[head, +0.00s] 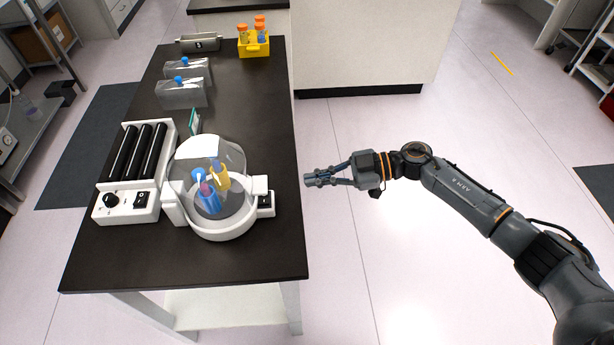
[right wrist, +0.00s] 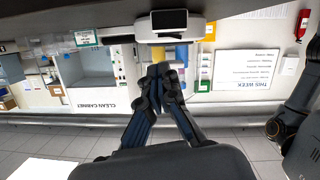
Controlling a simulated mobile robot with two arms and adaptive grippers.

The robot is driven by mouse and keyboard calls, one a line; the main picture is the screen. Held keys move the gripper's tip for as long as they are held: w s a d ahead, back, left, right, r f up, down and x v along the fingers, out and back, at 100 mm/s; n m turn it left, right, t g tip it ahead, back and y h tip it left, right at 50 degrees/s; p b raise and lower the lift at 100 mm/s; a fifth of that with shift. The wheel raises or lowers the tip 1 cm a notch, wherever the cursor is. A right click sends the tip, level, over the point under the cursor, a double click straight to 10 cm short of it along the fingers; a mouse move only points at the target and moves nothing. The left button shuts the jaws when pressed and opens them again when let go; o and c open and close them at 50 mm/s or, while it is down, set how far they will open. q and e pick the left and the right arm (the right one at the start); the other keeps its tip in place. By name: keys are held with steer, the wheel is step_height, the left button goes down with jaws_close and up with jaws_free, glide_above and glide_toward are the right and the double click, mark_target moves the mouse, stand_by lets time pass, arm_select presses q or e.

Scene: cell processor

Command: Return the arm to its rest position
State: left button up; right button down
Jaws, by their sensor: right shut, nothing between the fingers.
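My right gripper (head: 312,178) is shut and empty. It hangs in free air just right of the black-topped bench (head: 250,122), apart from it, with its fingers pointing left. In the right wrist view its fingertips (right wrist: 163,72) meet in the middle. A white round device (head: 225,228) with a clear raised lid stands on the bench, left of the gripper. Blue and yellow tubes (head: 221,178) show inside it. A small dark-faced part on its right side (head: 265,203) is the closest to my fingers. My left gripper is not in view.
A white roller unit (head: 128,207) stands left of the device. Clear bag-like items with blue tops (head: 181,93), a dark cylinder (head: 198,43) and a yellow rack of orange-capped tubes (head: 254,49) are farther back. The floor (head: 345,120) right of the bench is clear around my arm.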

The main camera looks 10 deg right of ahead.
stand_by(0.6)
steer(key=w+d+f+m+t+h, duration=0.2)
steer(key=d+f+m+t+h, duration=0.25)
steer(key=f, duration=0.45)
steer(key=w+d+f+m+t+h, duration=0.1)
steer(key=w+d+f+m+t, duration=0.15)
steer(key=f+m+t, duration=0.55)
steer(key=s+d+f+m+g+h, duration=0.1)
steer(key=s+d+f+h, duration=0.2)
steer(key=s+f, duration=0.35)
steer(key=s+d+f+m+g+h, duration=0.1)
steer(key=s+d+f+g+h, duration=0.2)
steer(key=f, duration=0.7)
steer(key=s+d+f+m+g+h, duration=0.1)
steer(key=s+d+f, duration=0.1)
steer(key=s+f, duration=0.45)
steer(key=s+d+f+m+g+h, duration=0.15)
steer(key=s+f, duration=0.25)
steer(key=s, duration=0.5)
steer(key=s+f+g, duration=0.3)
steer(key=s, duration=0.9)
steer(key=s+f+g+h, duration=0.1)
steer(key=s+f+g, duration=0.1)
steer(key=s, duration=1)
steer(key=shift+f+m+g, duration=0.3)
steer(key=shift+f+g, duration=0.1)
steer(key=shift+f, duration=0.5)
steer(key=c, duration=2)
jaws_free()
steer(key=shift+c, duration=0.2)
